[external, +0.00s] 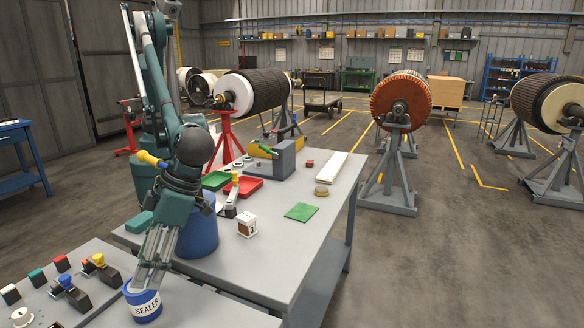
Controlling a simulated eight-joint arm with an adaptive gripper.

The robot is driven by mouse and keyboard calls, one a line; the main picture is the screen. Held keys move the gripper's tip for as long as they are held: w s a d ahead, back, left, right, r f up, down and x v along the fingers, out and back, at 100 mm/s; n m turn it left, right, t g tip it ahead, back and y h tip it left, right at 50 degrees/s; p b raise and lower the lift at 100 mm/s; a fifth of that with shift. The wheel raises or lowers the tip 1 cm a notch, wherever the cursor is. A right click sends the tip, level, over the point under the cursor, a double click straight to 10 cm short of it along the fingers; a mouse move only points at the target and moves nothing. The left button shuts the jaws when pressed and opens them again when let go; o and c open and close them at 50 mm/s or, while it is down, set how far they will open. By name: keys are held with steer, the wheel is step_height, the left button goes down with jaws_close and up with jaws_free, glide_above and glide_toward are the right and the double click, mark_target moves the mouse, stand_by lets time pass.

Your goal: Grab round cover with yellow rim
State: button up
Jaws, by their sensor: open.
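A small round cover with a yellowish rim (321,191) lies flat on the grey table, right of its middle. My gripper (150,284) points down at the lower left, far from the cover. Its fingers are apart, at the top of a blue can labelled SEALER (145,309). I cannot tell whether the fingertips touch the can or only stand in front of it or over its opening.
The grey table (285,245) also bears a green square (301,212), a white strip (327,172), a small white-and-brown box (247,224), red (247,189) and green trays (215,181), and a blue drum (197,232). A switch panel (75,283) is left of the can. The front right tabletop is clear.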

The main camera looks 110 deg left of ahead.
steer(key=shift+a, duration=0.1)
steer(key=w+a+n+t+p, duration=0.1)
steer(key=w+a, duration=0.4)
steer(key=a, duration=0.3)
steer(key=w+a+n+t, duration=0.1)
steer(key=w+a, duration=0.4)
steer(key=a, duration=0.3)
steer(key=n+t+y+p, duration=0.2)
steer(key=n+y+p, duration=0.1)
steer(key=n+y, duration=0.2)
glide_above(322, 189)
steer(key=shift+a+f, duration=0.15)
steer(key=shift+f, duration=0.6)
steer(key=shift+f, duration=0.1)
steer(key=shift+f, duration=1.2)
steer(key=shift+f, duration=0.1)
